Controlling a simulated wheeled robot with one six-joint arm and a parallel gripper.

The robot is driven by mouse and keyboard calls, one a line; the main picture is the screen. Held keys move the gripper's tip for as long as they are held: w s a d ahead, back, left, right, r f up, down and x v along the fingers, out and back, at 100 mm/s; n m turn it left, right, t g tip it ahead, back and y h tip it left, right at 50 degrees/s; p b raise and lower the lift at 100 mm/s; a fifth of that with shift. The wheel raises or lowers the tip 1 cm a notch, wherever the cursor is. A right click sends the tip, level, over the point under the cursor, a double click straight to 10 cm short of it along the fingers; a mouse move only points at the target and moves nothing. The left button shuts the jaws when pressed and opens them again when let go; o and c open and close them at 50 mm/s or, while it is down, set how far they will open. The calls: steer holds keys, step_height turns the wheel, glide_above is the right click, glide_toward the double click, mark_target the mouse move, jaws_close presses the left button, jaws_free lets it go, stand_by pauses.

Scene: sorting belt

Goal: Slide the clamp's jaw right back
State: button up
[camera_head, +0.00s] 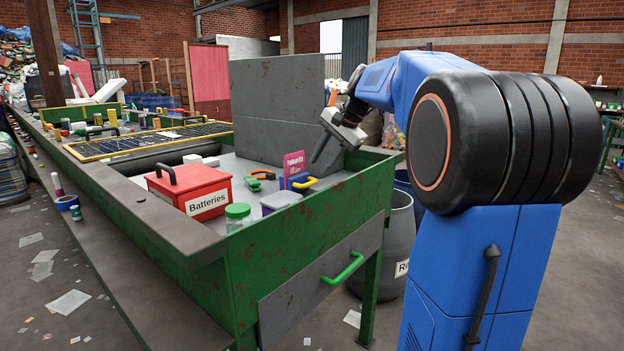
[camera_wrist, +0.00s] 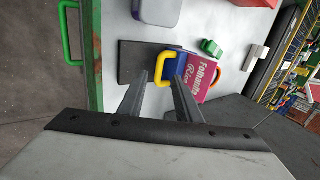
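A blue block (camera_wrist: 182,64) with a yellow loop handle (camera_wrist: 163,53) stands on a dark grey plate (camera_wrist: 140,62) in the wrist view; it looks like the clamp's jaw. A pink packet (camera_wrist: 203,75) with white lettering stands against the block. In the head view the yellow handle (camera_head: 304,184) and pink packet (camera_head: 293,164) are at the right end of the table. My gripper (camera_wrist: 169,76) is open and empty, fingers pointing toward the handle and block. The fingers hide part of the plate.
A red Batteries box (camera_head: 188,190), a green-lidded jar (camera_head: 238,215), a lidded tub (camera_head: 280,202) and a green tool with an orange handle (camera_head: 262,174) stand nearby. A tall grey panel (camera_head: 275,105) rises behind. The green table edge (camera_head: 372,172) is close at the right.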

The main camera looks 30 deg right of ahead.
mark_target(308, 183)
steer(key=x, duration=0.7)
steer(key=shift+f, duration=0.1)
jaws_close()
